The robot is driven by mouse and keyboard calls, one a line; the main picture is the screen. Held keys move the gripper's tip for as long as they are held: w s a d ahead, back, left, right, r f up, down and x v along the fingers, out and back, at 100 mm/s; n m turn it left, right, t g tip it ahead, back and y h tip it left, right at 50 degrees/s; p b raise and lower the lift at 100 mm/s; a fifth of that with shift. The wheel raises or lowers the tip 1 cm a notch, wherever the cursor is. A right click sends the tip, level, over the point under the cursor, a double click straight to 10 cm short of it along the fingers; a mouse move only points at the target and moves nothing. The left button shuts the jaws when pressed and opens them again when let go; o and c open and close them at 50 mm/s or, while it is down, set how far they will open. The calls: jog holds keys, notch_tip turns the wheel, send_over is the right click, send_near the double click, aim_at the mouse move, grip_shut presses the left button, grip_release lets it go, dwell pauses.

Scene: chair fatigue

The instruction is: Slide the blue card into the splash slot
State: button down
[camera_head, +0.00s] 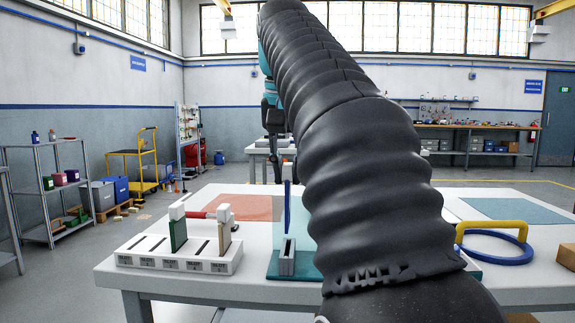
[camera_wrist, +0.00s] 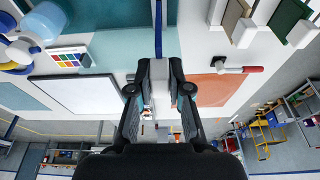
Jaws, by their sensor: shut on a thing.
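My gripper (camera_wrist: 158,72) is shut on the white handle (camera_wrist: 157,100) of the blue card. The blue card (camera_head: 287,208) hangs upright and shows edge-on in the wrist view (camera_wrist: 158,28). In the head view it is above the grey slot block (camera_head: 287,262) on the teal base (camera_head: 273,270), beside a clear panel (camera_head: 276,228). Its lower end is close to the block's top; I cannot tell whether it touches or enters the slot. My arm hides part of the base and most of the gripper in the head view.
A white rack (camera_head: 135,262) at the front left holds a green card (camera_head: 178,235) and a beige card (camera_head: 224,237); other slots are empty. A red-handled tool (camera_wrist: 237,70) lies by an orange mat (camera_wrist: 212,92). A blue ring (camera_head: 490,256) with a yellow handle is at right.

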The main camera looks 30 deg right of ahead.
aim_at(288, 206)
jog(key=shift+f+b, duration=0.8)
jog(key=shift+f, duration=0.55)
jog(key=shift+p, duration=0.75)
dwell(0.7)
jog(key=shift+f+b, duration=1.4)
jog(key=shift+f, duration=0.65)
jog(key=c, duration=1)
grip_release()
